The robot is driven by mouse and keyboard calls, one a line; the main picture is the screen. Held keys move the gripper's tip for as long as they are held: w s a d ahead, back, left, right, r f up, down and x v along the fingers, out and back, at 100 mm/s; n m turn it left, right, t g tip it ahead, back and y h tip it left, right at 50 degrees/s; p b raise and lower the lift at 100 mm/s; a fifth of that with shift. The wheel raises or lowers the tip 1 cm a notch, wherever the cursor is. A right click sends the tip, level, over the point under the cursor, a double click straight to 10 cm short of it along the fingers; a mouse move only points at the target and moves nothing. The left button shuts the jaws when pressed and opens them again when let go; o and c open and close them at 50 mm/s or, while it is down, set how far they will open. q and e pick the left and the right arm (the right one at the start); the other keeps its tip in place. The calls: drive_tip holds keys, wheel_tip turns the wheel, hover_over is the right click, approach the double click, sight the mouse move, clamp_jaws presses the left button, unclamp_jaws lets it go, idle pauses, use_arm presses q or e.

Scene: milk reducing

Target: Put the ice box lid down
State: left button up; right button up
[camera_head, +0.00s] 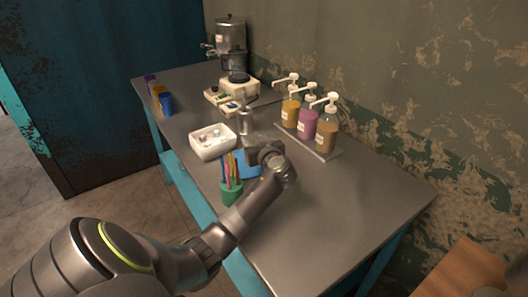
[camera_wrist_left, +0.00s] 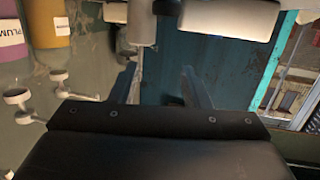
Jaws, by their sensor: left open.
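The white ice box (camera_head: 213,149) stands open on the metal table, with pale contents showing inside. A white box-like thing, likely the ice box, shows at the top of the left wrist view (camera_wrist_left: 230,18). A flat blue thing (camera_head: 243,168) lies on the table beside the straw cup, partly hidden by my arm; I cannot tell whether it is the lid. My left gripper (camera_head: 250,143) is over the table, right of the ice box. Its two fingers stand apart with nothing seen between them in the left wrist view (camera_wrist_left: 163,88). My right gripper is not in view.
A green cup of straws (camera_head: 231,191) stands close to my left forearm. A metal cup (camera_head: 245,123) is just beyond the gripper. Several pump bottles (camera_head: 307,123) stand on a tray to the right. Coloured cups (camera_head: 166,104) are at the far left. The near right table is clear.

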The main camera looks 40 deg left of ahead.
use_arm(q)
drive_tip(key=b+v, duration=0.1)
drive_tip(key=v, duration=0.8)
